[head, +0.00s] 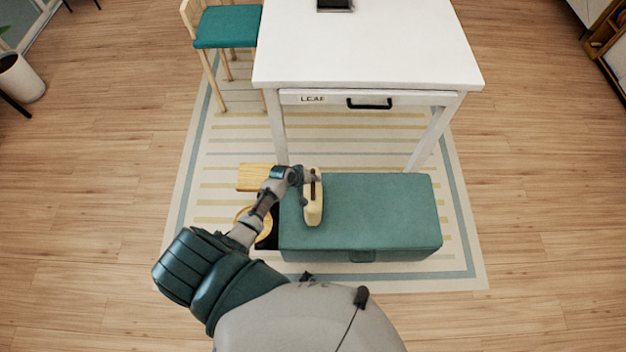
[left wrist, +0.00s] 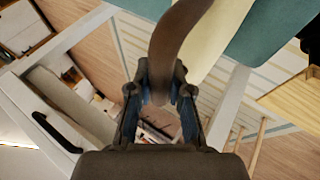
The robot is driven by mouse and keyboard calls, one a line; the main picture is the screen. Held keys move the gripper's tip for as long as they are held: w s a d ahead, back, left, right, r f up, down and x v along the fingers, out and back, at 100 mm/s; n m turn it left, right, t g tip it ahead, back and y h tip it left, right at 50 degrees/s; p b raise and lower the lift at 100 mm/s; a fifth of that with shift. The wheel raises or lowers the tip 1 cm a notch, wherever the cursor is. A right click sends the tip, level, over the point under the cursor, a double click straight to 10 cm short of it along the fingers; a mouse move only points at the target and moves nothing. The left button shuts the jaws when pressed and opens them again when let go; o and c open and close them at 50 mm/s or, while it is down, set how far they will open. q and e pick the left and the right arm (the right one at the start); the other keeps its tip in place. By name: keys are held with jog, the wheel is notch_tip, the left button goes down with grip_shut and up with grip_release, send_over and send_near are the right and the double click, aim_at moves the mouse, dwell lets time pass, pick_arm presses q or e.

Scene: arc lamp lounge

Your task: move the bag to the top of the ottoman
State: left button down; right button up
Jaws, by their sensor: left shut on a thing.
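The teal ottoman (head: 385,215) stands in front of the white table. The bag (head: 313,213) is small and cream, with a brown handle, and appears over the ottoman's left end. I cannot tell if it rests on the top or hangs just above it. My left gripper (head: 308,182) is at the bag's upper part, shut on its handle. In the left wrist view, the fingers (left wrist: 160,95) close on the brown handle of the bag (left wrist: 213,40), with the teal ottoman (left wrist: 268,32) behind. My right gripper is out of view.
The white table (head: 365,45) with a black-handled drawer (head: 369,103) stands behind the ottoman. A chair with a teal seat (head: 228,27) is at the back left. A wooden board (head: 254,177) and a round wooden item (head: 262,232) lie left of the ottoman. The ottoman's right part is clear.

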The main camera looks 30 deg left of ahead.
pick_arm(q)
jog(key=c, duration=1.1)
grip_release()
jog(key=p+v, duration=0.3)
jog(key=v, duration=0.8)
jog(key=s+d+f+m+g+y, duration=0.1)
jog(key=s+f+g, duration=0.1)
jog(key=s+f, duration=0.7)
jog(key=s+d+f+m+g+y, duration=0.1)
jog(key=s+f, duration=0.4)
jog(key=f, duration=0.7)
jog(key=s+d+f+m+g, duration=0.1)
jog(key=s+f, duration=0.3)
jog(key=s, duration=0.5)
jog(key=s+d+f+m+g, duration=0.1)
jog(key=s+d+f+m, duration=0.3)
jog(key=s, duration=0.5)
jog(key=s+d+f+m+y, duration=0.1)
jog(key=s+d+f+m, duration=0.1)
jog(key=s+f, duration=0.3)
jog(key=shift+s+d+f+m+g, duration=0.1)
jog(key=shift+s+m+g, duration=0.1)
jog(key=shift+s, duration=0.45)
jog(key=shift+s+d+f+m+g, duration=0.1)
jog(key=shift+s+d+m, duration=0.1)
jog(key=shift+s, duration=0.45)
jog(key=shift+s+d+f+m+g, duration=0.1)
jog(key=shift+s+m, duration=0.1)
jog(key=shift+s, duration=0.45)
jog(key=shift+a, duration=0.1)
